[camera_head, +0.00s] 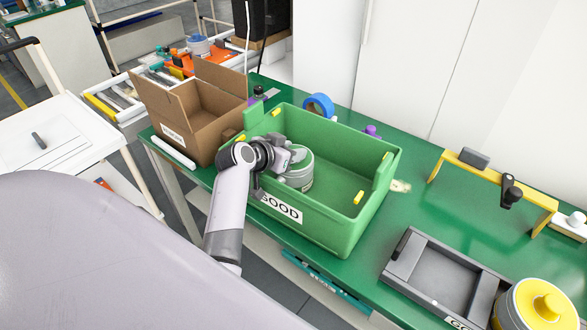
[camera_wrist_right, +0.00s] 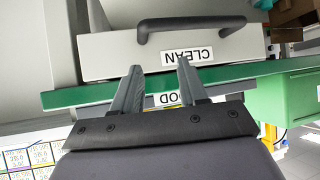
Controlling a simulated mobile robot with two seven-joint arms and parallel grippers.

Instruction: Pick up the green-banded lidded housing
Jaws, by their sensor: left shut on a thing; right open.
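The green-banded housing (camera_head: 301,173), a pale round canister, is inside the green bin (camera_head: 343,228) labelled GOOD, near its left end. My left gripper (camera_head: 290,160) reaches into the bin and is shut on the housing; the gripper and wrist hide part of it, and I cannot tell whether it touches the bin floor. My right gripper (camera_wrist_right: 158,70) shows only in the right wrist view, open and with nothing between its fingers, in front of a grey front labelled CLEAN (camera_wrist_right: 187,57).
A cardboard box (camera_head: 200,127) stands left of the bin. A blue tape roll (camera_head: 319,105) is behind it. To the right are a grey tray (camera_head: 452,278), a yellow-lidded housing (camera_head: 538,305) and a yellow bracket (camera_head: 500,187).

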